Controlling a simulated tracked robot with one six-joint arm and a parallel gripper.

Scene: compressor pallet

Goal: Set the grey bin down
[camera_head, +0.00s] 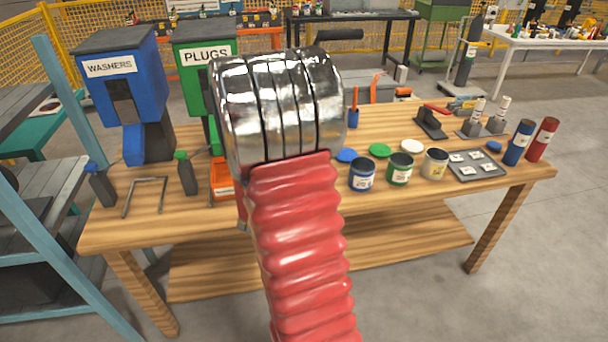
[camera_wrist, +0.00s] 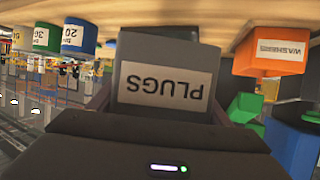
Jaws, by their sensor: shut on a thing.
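The grey bin (camera_wrist: 138,98) with a PLUGS label fills the middle of the wrist view, which is upside down. My gripper (camera_wrist: 165,100) is shut on it, its dark body below the bin in that picture. The wooden tabletop (camera_wrist: 205,14) runs along the picture's top, close to the bin's base; I cannot tell whether they touch. In the head view my red-sleeved arm hides the bin and the gripper, and the wooden table (camera_head: 400,210) spreads behind it.
An orange WASHERS bin (camera_wrist: 270,68) stands to one side, by the green dispenser (camera_head: 193,65) and blue dispenser (camera_head: 120,75). Blue (camera_head: 362,175), green (camera_head: 399,169) and cream (camera_head: 434,164) tins stand right of my arm. A dark tray (camera_head: 478,176) lies farther right.

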